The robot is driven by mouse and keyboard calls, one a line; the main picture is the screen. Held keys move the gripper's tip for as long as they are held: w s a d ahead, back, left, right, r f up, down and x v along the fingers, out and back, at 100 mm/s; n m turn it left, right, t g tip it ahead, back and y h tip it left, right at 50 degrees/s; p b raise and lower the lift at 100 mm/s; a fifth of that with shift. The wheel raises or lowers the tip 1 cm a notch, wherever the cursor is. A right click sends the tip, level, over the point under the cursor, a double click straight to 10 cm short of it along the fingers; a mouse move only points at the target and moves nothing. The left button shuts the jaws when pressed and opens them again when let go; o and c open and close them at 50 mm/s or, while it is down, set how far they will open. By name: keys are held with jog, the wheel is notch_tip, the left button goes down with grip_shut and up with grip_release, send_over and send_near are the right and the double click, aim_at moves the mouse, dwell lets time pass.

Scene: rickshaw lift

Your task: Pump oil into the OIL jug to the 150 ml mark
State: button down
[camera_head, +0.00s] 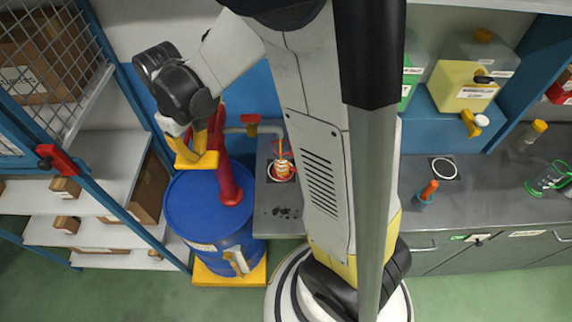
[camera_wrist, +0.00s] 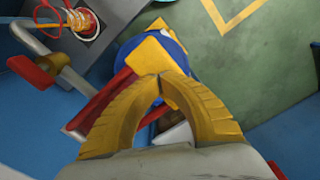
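The blue drum (camera_head: 195,215) carries a red hand pump (camera_head: 228,185), with a grey outlet pipe (camera_head: 238,130) running right. A clear jug with red markings (camera_head: 283,172) stands on the grey bench near this outlet. Something orange shows in it; its label and level are too small to read. The jug also shows at the upper left of the wrist view (camera_wrist: 75,17). My gripper (camera_head: 197,160) is above the drum, beside the red pump. In the wrist view my yellow fingers (camera_wrist: 160,78) meet at their tips, with nothing clearly held between them. Red pump parts (camera_wrist: 95,108) pass behind them.
A blue shelf rack with boxes (camera_head: 65,188) stands left of the drum. Canisters (camera_head: 470,75) stand on a blue shelf at the back right. A jug with green markings (camera_head: 548,178) is on the right bench. Green floor (camera_head: 490,285) is clear in front.

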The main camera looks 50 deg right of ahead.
jog(key=shift+f+b, duration=1.25)
jog(key=shift+f, duration=0.4)
notch_tip(320, 180, up, 12)
jog(key=p, duration=0.8)
jog(key=shift+r+p, duration=0.25)
jog(key=shift+p, duration=0.15)
jog(key=shift+f, duration=0.2)
jog(key=shift+f+b, duration=5.2)
jog(key=shift+f, duration=0.85)
notch_tip(320, 180, up, 12)
jog(key=p, duration=0.9)
jog(key=shift+r, duration=0.25)
jog(key=shift+r, duration=0.1)
notch_tip(320, 180, up, 6)
jog(key=p, duration=0.4)
